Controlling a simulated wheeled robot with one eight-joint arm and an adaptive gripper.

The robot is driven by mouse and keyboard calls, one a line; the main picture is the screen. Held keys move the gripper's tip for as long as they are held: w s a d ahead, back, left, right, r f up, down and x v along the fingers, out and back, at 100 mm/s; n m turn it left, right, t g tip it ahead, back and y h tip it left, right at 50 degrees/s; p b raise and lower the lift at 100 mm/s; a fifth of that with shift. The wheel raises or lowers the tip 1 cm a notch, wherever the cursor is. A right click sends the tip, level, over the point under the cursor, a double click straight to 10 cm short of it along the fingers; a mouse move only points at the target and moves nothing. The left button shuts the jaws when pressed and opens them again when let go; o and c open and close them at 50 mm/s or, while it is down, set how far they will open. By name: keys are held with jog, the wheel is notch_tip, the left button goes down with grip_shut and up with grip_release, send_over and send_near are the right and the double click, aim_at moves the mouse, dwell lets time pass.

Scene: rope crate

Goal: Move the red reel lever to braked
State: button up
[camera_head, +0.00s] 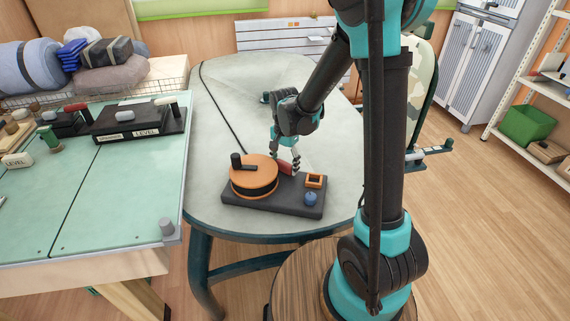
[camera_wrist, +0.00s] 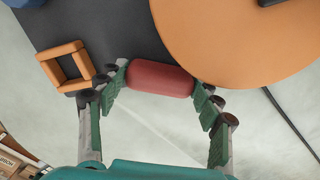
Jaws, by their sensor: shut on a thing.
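The red reel lever (camera_wrist: 160,78) lies between the two fingers of my gripper (camera_wrist: 160,88) in the wrist view, with a fingertip at each end of it. In the head view the lever (camera_head: 286,168) shows as a small red piece beside the orange reel (camera_head: 253,172), partly hidden by my gripper (camera_head: 284,152). The reel also shows in the wrist view (camera_wrist: 240,40). The reel has a dark upright knob (camera_head: 236,160) and sits on a dark base (camera_head: 275,205). I cannot read any braked mark on the base.
An orange square frame (camera_head: 314,181) and a blue knob (camera_head: 311,198) sit on the base's right end. The base rests on a pale table (camera_head: 240,100). A green-topped bench (camera_head: 90,190) with level boxes stands at the left.

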aim_at(285, 162)
jog(key=o, duration=1.2)
jog(key=shift+c, duration=0.2)
notch_tip(285, 162, up, 12)
